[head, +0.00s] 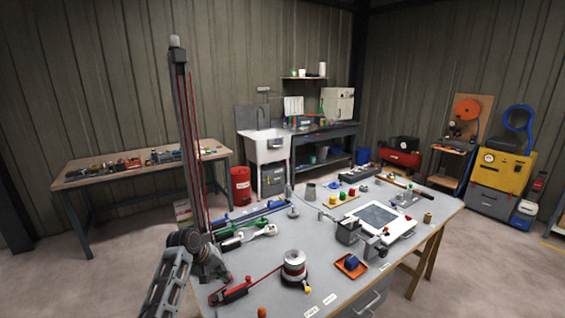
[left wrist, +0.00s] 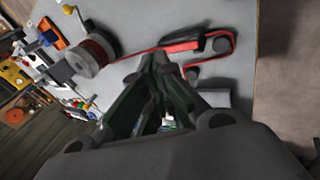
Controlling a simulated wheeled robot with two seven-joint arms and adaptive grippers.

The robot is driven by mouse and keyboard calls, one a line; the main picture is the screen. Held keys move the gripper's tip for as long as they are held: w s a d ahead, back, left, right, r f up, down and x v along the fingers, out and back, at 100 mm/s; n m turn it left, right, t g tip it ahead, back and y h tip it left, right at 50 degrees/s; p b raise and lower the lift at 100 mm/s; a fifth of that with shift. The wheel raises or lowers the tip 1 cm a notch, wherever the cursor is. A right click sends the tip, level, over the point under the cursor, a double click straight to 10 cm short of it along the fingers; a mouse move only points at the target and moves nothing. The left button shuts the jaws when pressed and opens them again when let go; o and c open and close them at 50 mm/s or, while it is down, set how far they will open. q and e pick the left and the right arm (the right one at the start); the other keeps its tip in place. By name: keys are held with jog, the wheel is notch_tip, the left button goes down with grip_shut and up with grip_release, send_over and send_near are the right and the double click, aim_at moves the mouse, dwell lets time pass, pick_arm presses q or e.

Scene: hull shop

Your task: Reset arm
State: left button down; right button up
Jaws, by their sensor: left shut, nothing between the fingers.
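My left gripper (head: 213,268) is at the near left corner of the grey workbench (head: 268,268), low in the head view, where its fingers are small and dark. In the left wrist view its fingers (left wrist: 158,62) come together at the tips, shut and empty. A red tool with a red strap (head: 232,290) lies on the bench close by; it also shows beyond the fingertips in the left wrist view (left wrist: 200,44). I cannot tell the exact gap between them. My right gripper is in neither view.
A spool (head: 293,264) stands right of my left gripper. An orange tray (head: 343,269) holds a blue block (head: 352,261). A white framed panel (head: 400,228) lies farther right. Green and blue clamps (head: 245,225) lie behind. Another bench (head: 110,172) stands at the back left wall.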

pick_arm(q)
jog(key=s+f+m+y, duration=0.15)
jog(key=s+f, duration=0.25)
jog(key=s, duration=0.4)
jog(key=s+f+m+y, duration=0.1)
jog(key=s+f+m, duration=0.15)
jog(key=s, duration=0.45)
jog(key=s+a+r+m+y, duration=0.15)
jog(key=s+m, duration=0.25)
jog(key=s, duration=1.7)
jog(key=s+f+g+b, duration=0.1)
jog(key=s+f+g, duration=0.15)
jog(key=f, duration=3.15)
jog(key=s+a+f+b, duration=0.1)
jog(key=s+a+f, duration=0.1)
jog(key=s+f, duration=0.8)
jog(key=s+a+f, duration=0.1)
jog(key=s+f, duration=0.9)
jog(key=s, duration=0.3)
jog(key=shift+a+f+b, duration=0.35)
jog(key=shift+a, duration=0.05)
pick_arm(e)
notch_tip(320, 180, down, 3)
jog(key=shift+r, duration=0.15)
pick_arm(q)
jog(key=shift+w, duration=0.1)
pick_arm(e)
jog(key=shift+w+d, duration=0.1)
